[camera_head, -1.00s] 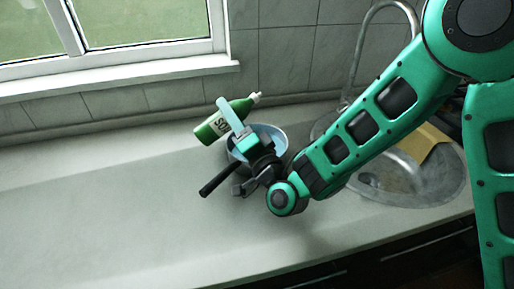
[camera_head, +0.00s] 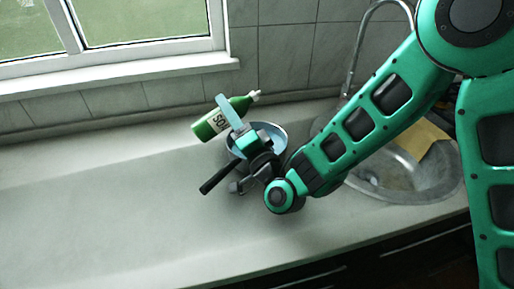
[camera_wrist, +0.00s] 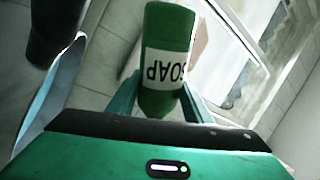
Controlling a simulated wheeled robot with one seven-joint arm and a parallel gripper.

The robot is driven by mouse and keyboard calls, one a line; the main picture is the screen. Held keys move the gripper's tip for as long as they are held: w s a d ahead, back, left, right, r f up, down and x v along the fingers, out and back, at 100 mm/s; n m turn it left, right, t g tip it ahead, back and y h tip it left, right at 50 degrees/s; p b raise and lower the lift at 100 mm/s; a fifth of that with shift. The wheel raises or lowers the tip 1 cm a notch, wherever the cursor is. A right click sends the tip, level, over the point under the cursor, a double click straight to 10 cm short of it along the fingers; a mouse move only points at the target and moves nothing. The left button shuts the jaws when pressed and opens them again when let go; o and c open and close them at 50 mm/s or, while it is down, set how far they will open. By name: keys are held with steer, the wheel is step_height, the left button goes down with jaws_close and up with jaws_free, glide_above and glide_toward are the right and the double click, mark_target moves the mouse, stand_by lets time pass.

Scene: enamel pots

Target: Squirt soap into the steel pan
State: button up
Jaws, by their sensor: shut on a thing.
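My gripper (camera_head: 229,117) is shut on the green soap bottle (camera_head: 209,125) and holds it tilted on its side. The bottle's white nozzle points right and slightly up, over the far side of the pan. In the wrist view the bottle (camera_wrist: 167,25) with its white SOAP label sits between the fingers (camera_wrist: 160,98). The steel pan (camera_head: 279,134) stands on the counter below, partly hidden by my gripper and wrist. Its dark handle (camera_head: 215,179) points to the lower left. I cannot see whether any soap is in the pan.
A sink (camera_head: 437,187) with a tall curved faucet (camera_head: 362,45) lies to the right, partly behind my arm. A yellowish board (camera_head: 424,138) lies at the sink. The counter (camera_head: 100,210) to the left is clear. A window sill (camera_head: 120,73) runs along the back wall.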

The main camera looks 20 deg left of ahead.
steer(key=shift+w+p, duration=0.1)
steer(key=shift+p, duration=0.2)
steer(key=shift+m, duration=0.3)
steer(key=shift+a+m+t, duration=0.15)
steer(key=shift+m+t, duration=0.25)
steer(key=shift+m, duration=0.2)
stand_by(1.1)
